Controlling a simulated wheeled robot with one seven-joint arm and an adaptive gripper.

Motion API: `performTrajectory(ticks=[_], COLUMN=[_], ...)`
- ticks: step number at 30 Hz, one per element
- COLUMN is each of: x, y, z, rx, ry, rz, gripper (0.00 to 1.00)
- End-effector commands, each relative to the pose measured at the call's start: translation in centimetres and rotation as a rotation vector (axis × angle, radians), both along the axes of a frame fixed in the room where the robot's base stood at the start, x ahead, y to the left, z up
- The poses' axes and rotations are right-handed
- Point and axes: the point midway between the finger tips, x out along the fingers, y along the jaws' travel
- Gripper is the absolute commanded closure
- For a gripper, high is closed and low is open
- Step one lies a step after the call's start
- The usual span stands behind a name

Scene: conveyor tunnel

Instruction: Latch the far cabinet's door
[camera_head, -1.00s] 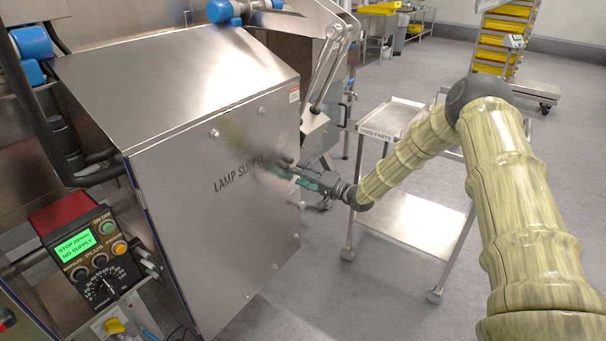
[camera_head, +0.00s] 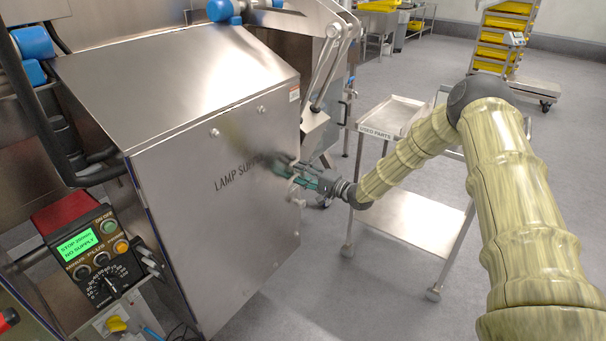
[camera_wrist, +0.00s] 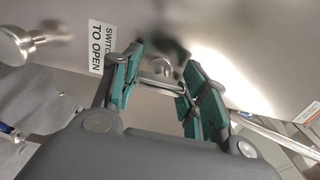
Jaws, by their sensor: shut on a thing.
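The steel cabinet door marked LAMP SUPPLY (camera_head: 215,225) fills the left middle of the head view. It looks close to flush with its housing; whether it is fully closed I cannot tell. My gripper (camera_head: 284,167) is at the door's right side. In the wrist view its teal-padded fingers (camera_wrist: 162,88) stand on either side of a small metal latch handle (camera_wrist: 160,68), shut on it. The fingers partly hide the handle. A label reading TO OPEN (camera_wrist: 101,45) is beside it. A round metal knob (camera_wrist: 35,43) is to the left and is also below my gripper in the head view (camera_head: 299,203).
A control box with a green display (camera_head: 82,246) is at the lower left. A steel trolley with a tray marked USED PARTS (camera_head: 378,133) stands behind my forearm. A rack of yellow trays (camera_head: 503,39) is far back. Open floor lies to the right.

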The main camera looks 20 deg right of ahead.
Motion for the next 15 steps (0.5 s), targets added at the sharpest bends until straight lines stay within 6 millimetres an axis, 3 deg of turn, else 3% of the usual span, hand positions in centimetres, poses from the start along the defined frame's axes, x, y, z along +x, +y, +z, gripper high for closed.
performTrajectory(ticks=[4,5,8,15], x=[0.09,0.09,0.07,0.05], y=[-0.24,-0.24,-0.19,0.00], z=[0.06,0.06,0.05,0.02], rx=[0.000,0.000,0.000,-0.001], ry=[-0.001,-0.001,-0.001,-0.001], rz=[-0.004,-0.004,-0.003,-0.001], gripper=[0.80,0.53,0.34,0.34])
